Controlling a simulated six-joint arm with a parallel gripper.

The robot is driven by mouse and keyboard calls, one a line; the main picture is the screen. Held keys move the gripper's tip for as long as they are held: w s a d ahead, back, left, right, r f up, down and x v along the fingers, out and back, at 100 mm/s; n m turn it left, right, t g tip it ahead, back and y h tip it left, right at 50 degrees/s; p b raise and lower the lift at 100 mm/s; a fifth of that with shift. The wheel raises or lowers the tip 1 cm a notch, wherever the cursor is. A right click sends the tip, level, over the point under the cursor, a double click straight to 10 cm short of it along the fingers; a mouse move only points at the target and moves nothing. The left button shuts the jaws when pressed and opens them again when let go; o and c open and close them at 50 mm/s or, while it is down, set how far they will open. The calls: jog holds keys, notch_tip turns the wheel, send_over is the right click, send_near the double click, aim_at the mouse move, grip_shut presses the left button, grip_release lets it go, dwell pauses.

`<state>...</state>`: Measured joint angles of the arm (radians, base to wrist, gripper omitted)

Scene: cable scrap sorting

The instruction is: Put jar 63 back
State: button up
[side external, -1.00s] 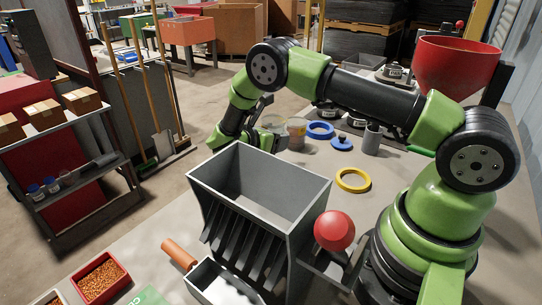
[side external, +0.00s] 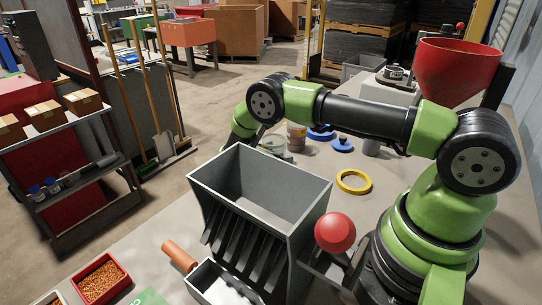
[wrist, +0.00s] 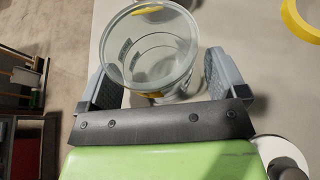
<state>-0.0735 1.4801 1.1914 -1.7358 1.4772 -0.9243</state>
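A clear, empty-looking jar (wrist: 150,50) with yellow on its label stands between my gripper's fingers (wrist: 163,78) in the wrist view, open end toward the camera. The left finger overlaps the jar's edge; a narrow gap shows between the jar and the right finger. My gripper looks open around it. In the side view a clear jar (side external: 273,144) shows just beyond the grey hopper, and a second jar with orange-brown contents (side external: 297,137) stands behind it. No number is readable on either jar. The hopper and my arm hide most of my gripper in the side view.
The grey slotted hopper (side external: 201,185) stands in front of the jars. A yellow ring (side external: 353,181), a blue ring (side external: 320,133) and a blue knobbed lid (side external: 342,146) lie on the bench. The bench is clear around the yellow ring.

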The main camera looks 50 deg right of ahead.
jog(key=shift+r, duration=0.25)
jog(key=v, duration=0.2)
jog(key=shift+a, duration=0.3)
jog(key=s+a+r+m+g+y, duration=0.1)
jog(key=s+r+m+y, duration=0.15)
jog(key=r, duration=0.55)
jog(key=s+a+r+m+y, duration=0.15)
jog(key=r+m, duration=0.25)
jog(key=r, duration=0.4)
jog(key=s+a+r+m+t+y, duration=0.4)
jog(key=s+a+r+m+y, duration=0.1)
jog(key=s+m, duration=0.3)
jog(key=s+a+r+m+t+y, duration=0.4)
jog(key=s+a+r+m+y, duration=0.1)
jog(key=s, duration=0.5)
notch_tip(320, 180, up, 2)
jog(key=m+y, duration=0.1)
jog(key=m, duration=0.1)
jog(key=shift+s+a+r+m, duration=0.2)
jog(key=shift+s+m, duration=0.15)
